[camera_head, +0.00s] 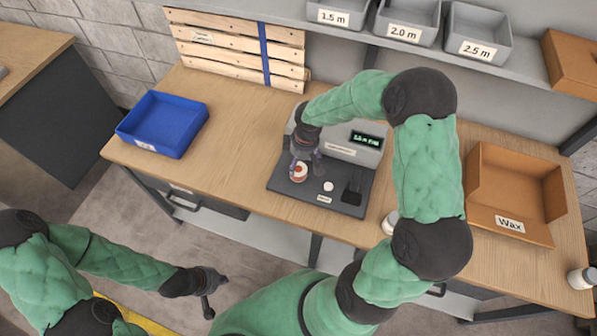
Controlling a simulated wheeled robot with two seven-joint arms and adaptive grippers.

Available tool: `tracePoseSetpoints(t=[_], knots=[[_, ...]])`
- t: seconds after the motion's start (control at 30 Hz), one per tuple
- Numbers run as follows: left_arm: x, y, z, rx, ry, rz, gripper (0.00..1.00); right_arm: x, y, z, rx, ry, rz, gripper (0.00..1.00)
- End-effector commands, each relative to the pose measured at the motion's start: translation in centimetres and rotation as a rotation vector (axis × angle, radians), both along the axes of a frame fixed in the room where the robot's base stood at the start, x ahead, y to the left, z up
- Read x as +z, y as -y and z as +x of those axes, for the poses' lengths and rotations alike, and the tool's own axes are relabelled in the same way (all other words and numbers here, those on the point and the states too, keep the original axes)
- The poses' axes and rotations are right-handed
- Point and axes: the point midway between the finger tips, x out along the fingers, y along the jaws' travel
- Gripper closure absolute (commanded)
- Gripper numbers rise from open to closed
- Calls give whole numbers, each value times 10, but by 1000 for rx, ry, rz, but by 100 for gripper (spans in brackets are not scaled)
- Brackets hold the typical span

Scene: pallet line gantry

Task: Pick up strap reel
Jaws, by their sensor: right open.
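A small round white and orange reel (299,174), which looks like the strap reel, sits on the dark plate (276,187) of a device on the wooden bench. My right gripper (304,167) reaches down over it, open, with its fingers close around the reel's top and far side. The fingers partly hide the reel, and I cannot tell whether they touch it. My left gripper (216,296) is low at the left, in front of the bench and over the floor; its fingers look spread and empty.
The device has a lit display (367,139). A blue tray (145,137) stands at the bench's left, slatted wood (235,50) behind. A cardboard box labelled Wax (510,224) and a white-lidded jar (580,278) are at the right. Grey bins (408,31) line the shelf above.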

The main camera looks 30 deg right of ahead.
Motion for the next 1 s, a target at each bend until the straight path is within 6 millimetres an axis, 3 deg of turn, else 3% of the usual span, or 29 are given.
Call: tracePoseSetpoints(t=[0.3,0.6,0.67,0.83,0.93,1.0], knots=[[-13,0,0,0,0,0,100,-42,-7,-1,1,-4,1,14],[-14,0,0,0,0,0,100,-48,-7,1,0,0,0,14],[-14,0,0,0,0,0,100,-48,-7,1,0,0,0,28],[-14,0,0,0,0,0,100,-48,-7,1,0,0,1,76],[-14,0,0,0,0,0,100,-48,-7,1,0,0,1,76],[-14,0,0,0,0,0,100,-48,-7,1,0,0,1,82]])
